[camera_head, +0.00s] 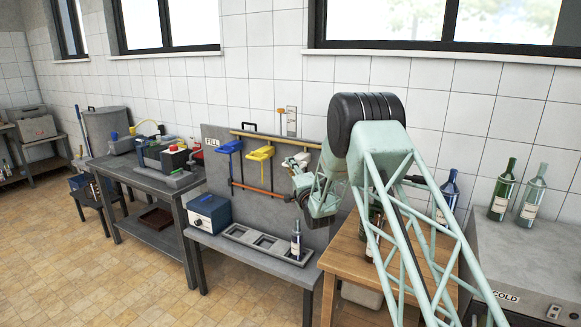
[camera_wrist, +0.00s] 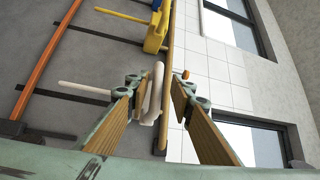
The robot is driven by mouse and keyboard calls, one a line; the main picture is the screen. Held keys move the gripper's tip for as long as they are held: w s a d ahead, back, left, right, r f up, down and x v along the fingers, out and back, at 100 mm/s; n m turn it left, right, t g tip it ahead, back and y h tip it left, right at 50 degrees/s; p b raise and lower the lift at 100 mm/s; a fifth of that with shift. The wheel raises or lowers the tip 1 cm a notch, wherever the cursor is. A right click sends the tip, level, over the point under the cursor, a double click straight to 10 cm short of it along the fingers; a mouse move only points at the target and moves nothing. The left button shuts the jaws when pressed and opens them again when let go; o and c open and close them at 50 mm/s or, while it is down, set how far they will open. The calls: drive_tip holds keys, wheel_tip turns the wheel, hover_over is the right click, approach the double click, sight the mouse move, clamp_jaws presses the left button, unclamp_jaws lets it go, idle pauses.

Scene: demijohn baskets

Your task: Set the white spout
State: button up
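The white spout (camera_head: 299,159) is at the right end of the yellow rail on the grey FILL panel, partly covered by my gripper (camera_head: 298,172). In the wrist view, a white bent tube (camera_wrist: 156,95), which looks like this spout, shows between the fingers of my gripper (camera_wrist: 159,84). The fingers are apart, with gaps visible on both sides of the tube. A yellow spout (camera_head: 261,153) and a blue spout (camera_head: 230,147) hang further left on the rail; the yellow one also shows in the wrist view (camera_wrist: 155,37). Contact at the white spout's far end cannot be told.
A bottle (camera_head: 296,246) stands at the right end of the grey slotted tray (camera_head: 243,238) below the panel. A blue box (camera_head: 208,213) is left of the tray. A wooden table (camera_head: 343,255) with bottles stands right. An orange bar (camera_head: 262,190) crosses the panel lower down.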

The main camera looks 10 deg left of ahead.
drive_tip(key=v, duration=1.1)
drive_tip(key=shift+s+d, duration=0.1)
drive_tip(key=shift+s, duration=0.05)
idle(0.3)
drive_tip(key=s+d+r+n+g+h, duration=0.3)
drive_tip(key=s+d+r, duration=0.2)
drive_tip(key=d+r, duration=0.5)
drive_tip(key=s+d+r+n+g+h, duration=0.15)
drive_tip(key=s+d+r, duration=0.3)
drive_tip(key=s, duration=0.45)
drive_tip(key=s+d+r+n+g+h, duration=0.1)
drive_tip(key=s+d+r+g+h, duration=0.1)
drive_tip(key=s+d+r, duration=0.45)
drive_tip(key=s+d+f+n+g, duration=0.1)
drive_tip(key=s+d+n+g, duration=0.1)
drive_tip(key=s, duration=1.7)
drive_tip(key=s+d+f+n+g, duration=0.2)
drive_tip(key=s+d+g, duration=0.1)
drive_tip(key=s, duration=1.7)
drive_tip(key=s+d+f+n+g+h, duration=0.1)
drive_tip(key=s+d+n+g, duration=0.1)
drive_tip(key=s, duration=1.7)
drive_tip(key=shift+s+d+f, duration=0.3)
drive_tip(key=shift+d, duration=0.3)
